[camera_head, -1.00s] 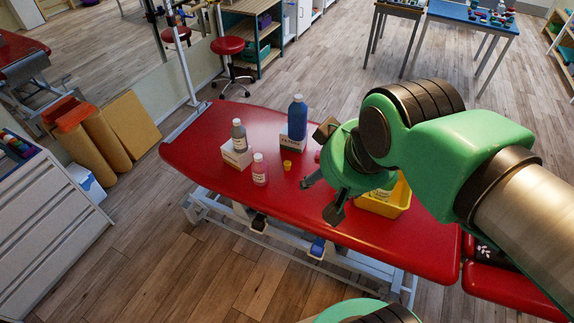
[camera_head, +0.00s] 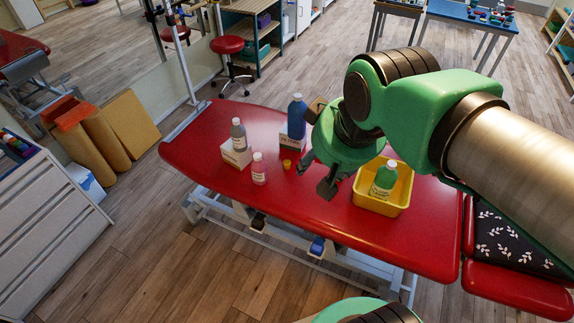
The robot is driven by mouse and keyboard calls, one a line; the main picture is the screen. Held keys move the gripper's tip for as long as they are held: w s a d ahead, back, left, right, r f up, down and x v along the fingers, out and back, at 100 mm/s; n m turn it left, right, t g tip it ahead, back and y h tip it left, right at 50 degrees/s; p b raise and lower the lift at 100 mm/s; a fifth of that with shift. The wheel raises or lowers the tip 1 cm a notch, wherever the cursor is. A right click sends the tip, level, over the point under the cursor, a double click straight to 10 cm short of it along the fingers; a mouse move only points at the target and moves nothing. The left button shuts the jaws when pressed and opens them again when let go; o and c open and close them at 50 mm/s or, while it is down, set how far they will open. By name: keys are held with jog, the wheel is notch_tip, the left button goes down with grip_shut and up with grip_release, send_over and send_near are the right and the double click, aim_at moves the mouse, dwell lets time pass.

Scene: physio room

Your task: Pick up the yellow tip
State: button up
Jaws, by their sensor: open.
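The yellow tip (camera_head: 287,164) is a small yellow piece standing on the red treatment table (camera_head: 235,188), between the pink bottle and the blue bottle. My gripper (camera_head: 314,174) is open and empty. In the picture it is just to the right of the yellow tip and apart from it. Its exact height above the table is hard to tell.
A pink bottle (camera_head: 259,169) stands left of the tip. A grey bottle (camera_head: 238,135) is on a white box (camera_head: 236,157). A tall blue bottle (camera_head: 297,117) stands behind. A yellow bin (camera_head: 401,195) at right holds a green bottle (camera_head: 384,177). The table's front is clear.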

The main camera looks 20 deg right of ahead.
jog(key=w+d+f+n+g, duration=0.1)
jog(key=w+d+n+g, duration=0.1)
jog(key=w, duration=1.4)
jog(key=n+g, duration=0.3)
jog(key=n, duration=0.3)
send_over(287, 161)
notch_tip(287, 161, down, 41)
jog(key=shift+s, duration=0.1)
jog(key=shift+f+b, duration=0.45)
jog(key=shift+f, duration=3.85)
